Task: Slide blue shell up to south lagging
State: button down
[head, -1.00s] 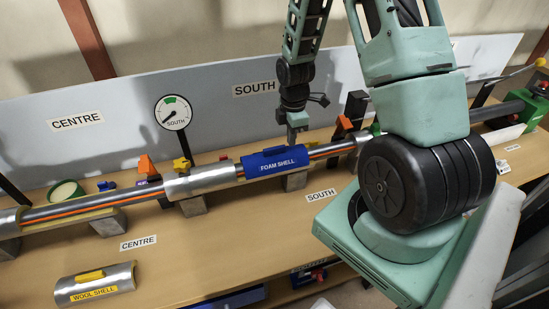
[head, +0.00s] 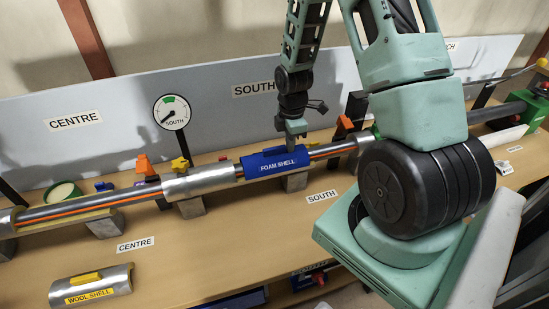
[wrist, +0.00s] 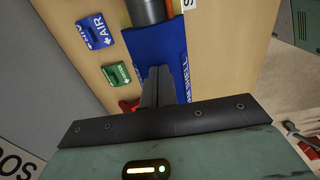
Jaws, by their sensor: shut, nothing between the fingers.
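The blue foam shell (head: 277,163) sits on the pipe at the south stand. Its left end is close to the silver south lagging (head: 199,180); a narrow dark strip of pipe (head: 239,172) shows between them. My gripper (head: 296,139) is shut and empty, pointing down at the right part of the shell's top. In the wrist view the closed fingers (wrist: 158,88) are over the blue shell (wrist: 165,50); whether they touch it I cannot tell.
A pressure gauge (head: 172,112) and a yellow valve (head: 180,164) stand behind the pipe. An orange clip (head: 145,165) is left of the lagging. A silver wool shell (head: 91,287) lies at the bench's front left.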

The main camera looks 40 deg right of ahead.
jog(key=shift+w+a, duration=0.1)
jog(key=shift+a, duration=0.05)
jog(key=shift+s+d, duration=0.3)
jog(key=shift+d, duration=0.25)
jog(key=shift+r, duration=0.1)
notch_tip(320, 180, up, 7)
jog(key=p, duration=0.6)
dwell(0.5)
